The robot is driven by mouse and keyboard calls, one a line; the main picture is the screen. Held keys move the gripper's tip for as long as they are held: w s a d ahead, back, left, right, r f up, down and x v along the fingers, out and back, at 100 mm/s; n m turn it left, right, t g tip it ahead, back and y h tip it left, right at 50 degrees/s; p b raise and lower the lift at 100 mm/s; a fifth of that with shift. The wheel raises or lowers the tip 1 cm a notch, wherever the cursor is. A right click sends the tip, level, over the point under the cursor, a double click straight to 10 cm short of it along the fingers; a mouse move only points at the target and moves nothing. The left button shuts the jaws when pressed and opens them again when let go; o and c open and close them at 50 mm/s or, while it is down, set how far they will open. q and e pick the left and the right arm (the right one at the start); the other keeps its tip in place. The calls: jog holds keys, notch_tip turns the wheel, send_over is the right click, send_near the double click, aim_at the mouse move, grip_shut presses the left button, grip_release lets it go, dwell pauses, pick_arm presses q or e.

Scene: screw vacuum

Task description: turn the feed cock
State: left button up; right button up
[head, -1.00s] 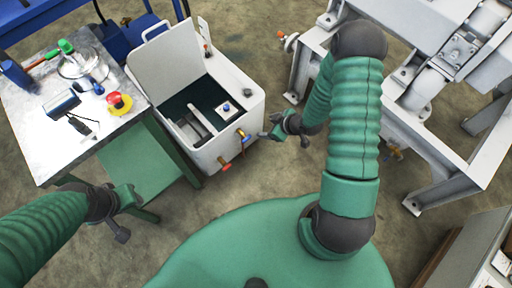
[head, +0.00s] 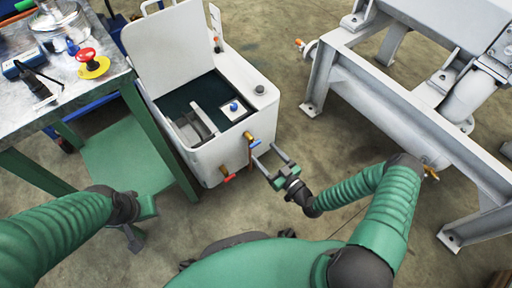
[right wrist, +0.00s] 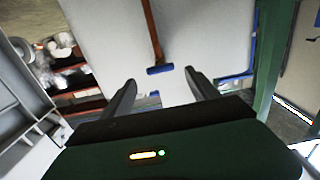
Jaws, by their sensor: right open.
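The white tank (head: 222,120) stands with its lid raised. Its right-hand side carries a brass cock with a blue handle (head: 254,144) and, lower left, a cock with a red handle (head: 228,178). No label tells which is the feed cock. My right gripper (head: 264,152) is open and empty, its fingers pointing at the blue-handled cock, apparently just short of it. In the right wrist view, a blue bar handle (right wrist: 160,69) on a reddish stem shows just beyond and between the open fingertips (right wrist: 160,78). My left gripper (head: 140,225) hangs lower left; its jaws are unclear.
A metal-topped table (head: 60,105) with a red emergency button (head: 87,57) and a glass vessel stands left, with a green shelf (head: 125,160) below. A grey steel frame (head: 400,110) stands right. The floor (head: 310,155) between tank and frame is clear.

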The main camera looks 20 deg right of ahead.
jog(key=b+x, duration=0.2)
jog(key=x, duration=0.4)
jog(key=shift+w, duration=0.3)
jog(key=c, duration=1.4)
jog(key=shift+o, duration=0.2)
